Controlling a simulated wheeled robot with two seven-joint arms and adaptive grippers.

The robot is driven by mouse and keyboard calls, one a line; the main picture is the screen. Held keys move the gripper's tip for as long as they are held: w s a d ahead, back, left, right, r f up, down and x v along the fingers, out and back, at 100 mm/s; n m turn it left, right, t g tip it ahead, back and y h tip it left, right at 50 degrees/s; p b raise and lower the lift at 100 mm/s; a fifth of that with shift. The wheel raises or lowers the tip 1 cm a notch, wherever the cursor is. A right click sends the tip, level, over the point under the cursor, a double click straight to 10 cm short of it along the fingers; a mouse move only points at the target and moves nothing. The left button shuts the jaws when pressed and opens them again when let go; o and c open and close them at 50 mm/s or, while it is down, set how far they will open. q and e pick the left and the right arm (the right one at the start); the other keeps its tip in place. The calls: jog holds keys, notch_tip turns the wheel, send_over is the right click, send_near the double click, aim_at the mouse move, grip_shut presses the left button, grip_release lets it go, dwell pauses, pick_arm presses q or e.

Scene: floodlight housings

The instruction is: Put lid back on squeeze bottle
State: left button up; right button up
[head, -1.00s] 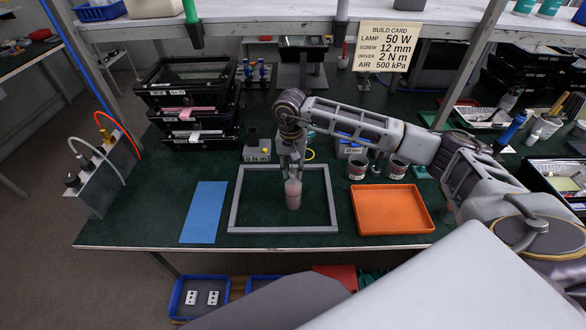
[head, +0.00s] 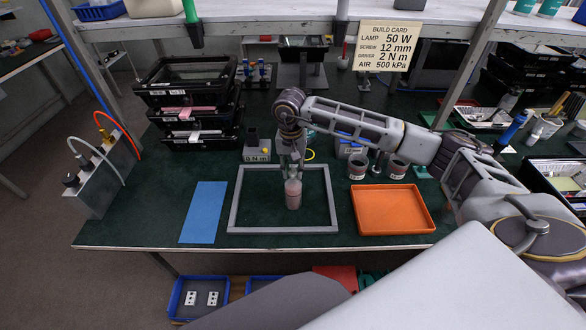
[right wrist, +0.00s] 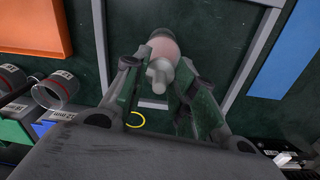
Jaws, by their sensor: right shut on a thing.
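The squeeze bottle (head: 293,195), pinkish and translucent, stands upright inside the grey square frame (head: 234,202) on the green bench mat. My right gripper (head: 291,172) points down over the bottle's top. In the right wrist view the gripper (right wrist: 157,72) is shut on a pale grey nozzle lid (right wrist: 158,76). The bottle (right wrist: 165,47) shows just beyond the lid. The lid is at the bottle's mouth, but I cannot tell whether it is seated. My left gripper is out of view.
A blue mat (head: 204,212) lies left of the frame and an orange tray (head: 392,209) right of it. Two small cans (head: 358,168) and a small device with a readout (head: 257,151) stand behind. Stacked black crates (head: 195,100) are at the back left.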

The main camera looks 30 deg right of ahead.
dwell(0.3)
dwell(0.4)
jog(key=o, duration=0.8)
jog(key=shift+o, duration=0.2)
jog(key=o, duration=0.5)
jog(key=shift+r, duration=0.2)
jog(key=shift+r+p, duration=1.2)
jog(key=shift+r, duration=2.15)
